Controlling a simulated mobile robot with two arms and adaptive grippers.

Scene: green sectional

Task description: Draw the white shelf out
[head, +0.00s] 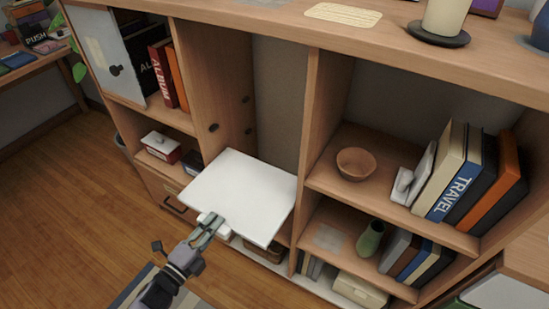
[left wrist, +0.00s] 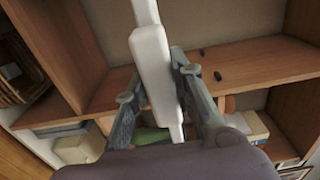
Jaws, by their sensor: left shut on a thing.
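The white shelf (head: 243,190) is a flat board in the middle bay of the wooden bookcase. Its front part sticks out past the bookcase front. A thick white handle (head: 222,231) is on its front edge. My left gripper (head: 208,226) is at that edge, shut on the handle. In the left wrist view the handle (left wrist: 152,65) runs between the two fingers of my left gripper (left wrist: 158,90), and the thin white board edge shows above it. The fingers hide part of the handle. My right gripper is in neither view.
The wooden bookcase (head: 318,135) has books (head: 460,180), a brown bowl (head: 356,164) and a green vase (head: 370,238) in its right bays. A white door panel (head: 108,50) and red album (head: 162,75) are at left. Wooden floor (head: 70,215) lies open in front.

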